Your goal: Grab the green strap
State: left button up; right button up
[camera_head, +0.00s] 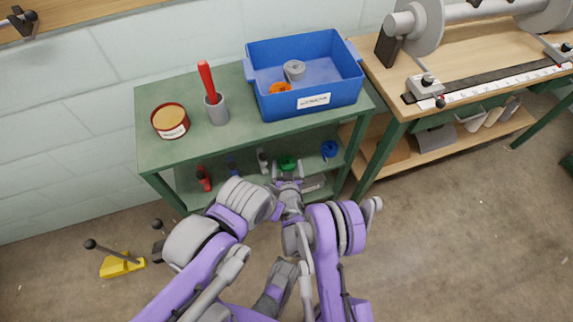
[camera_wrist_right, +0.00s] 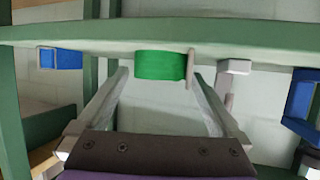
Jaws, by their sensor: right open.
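The green strap (camera_head: 287,161) is a small roll on the lower shelf of the green table, partly hidden by my right gripper in the head view. In the right wrist view the green strap (camera_wrist_right: 160,64) lies between the tips of the spread fingers, with a thin pale upright piece at its right end. My right gripper (camera_head: 288,170) is open and empty, right at the strap; its two fingers also show in the right wrist view (camera_wrist_right: 160,80). I cannot tell whether either finger touches the strap. My left gripper cannot be made out.
Above are a blue bin (camera_head: 310,105), a grey cup (camera_head: 216,110) and a round tin (camera_head: 170,121). The tabletop overhangs the shelf.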

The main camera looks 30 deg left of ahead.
jog(key=shift+x, duration=1.25)
jog(key=c, duration=1.2)
